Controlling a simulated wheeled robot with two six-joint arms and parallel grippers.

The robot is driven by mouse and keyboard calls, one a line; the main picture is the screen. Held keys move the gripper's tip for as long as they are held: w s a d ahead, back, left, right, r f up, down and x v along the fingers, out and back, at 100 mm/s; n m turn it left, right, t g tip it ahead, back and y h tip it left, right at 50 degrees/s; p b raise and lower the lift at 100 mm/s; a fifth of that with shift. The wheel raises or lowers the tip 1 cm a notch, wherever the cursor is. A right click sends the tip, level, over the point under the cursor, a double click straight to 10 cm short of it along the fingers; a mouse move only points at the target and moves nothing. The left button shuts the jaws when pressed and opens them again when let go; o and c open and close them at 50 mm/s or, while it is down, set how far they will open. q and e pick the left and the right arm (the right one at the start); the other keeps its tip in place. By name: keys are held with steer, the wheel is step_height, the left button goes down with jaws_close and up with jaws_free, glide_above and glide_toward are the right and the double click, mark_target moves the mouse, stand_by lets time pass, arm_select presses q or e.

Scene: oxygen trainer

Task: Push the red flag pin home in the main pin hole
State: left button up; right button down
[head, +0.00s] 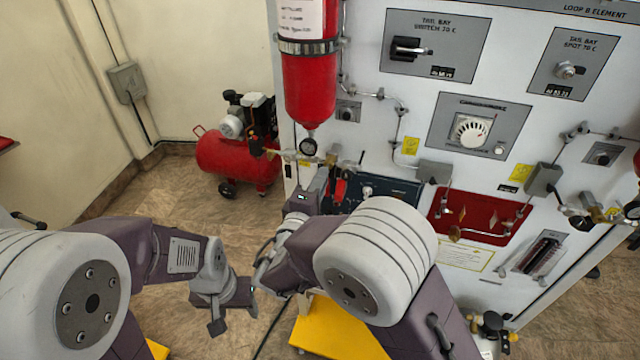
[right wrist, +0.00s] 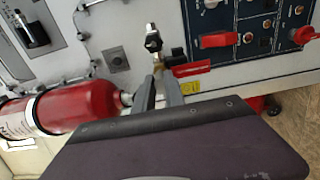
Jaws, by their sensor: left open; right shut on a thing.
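The red flag pin shows as a red flag (right wrist: 190,70) at the fingertips of my right gripper (right wrist: 160,80), which is shut on it. In the head view, the red flag (head: 340,190) is small, beside my right gripper (head: 328,188), low at the front left of the white cabinet. The flag extends to the right of the fingers in the right wrist view. The pin's shaft and the main pin hole are hidden or too small to tell, so how deep the pin sits cannot be seen. My left gripper (head: 235,314) is open and empty, low over the floor.
A red cylinder (head: 309,85) hangs on the cabinet above my right gripper. A brass valve fitting (right wrist: 158,62) is close to the fingertips. A dark blue panel (head: 395,188) is to the right. A red compressor (head: 235,160) stands on the floor behind.

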steer(key=shift+b+x, duration=0.5)
steer(key=shift+x, duration=0.5)
steer(key=c, duration=1.3)
jaws_free()
steer(key=shift+s+a+f, duration=0.1)
steer(key=shift+s+a, duration=0.05)
steer(key=shift+s, duration=0.1)
steer(key=b+v, duration=0.3)
steer(key=v, duration=0.5)
steer(key=shift+s+b, duration=0.25)
steer(key=shift+b, duration=0.1)
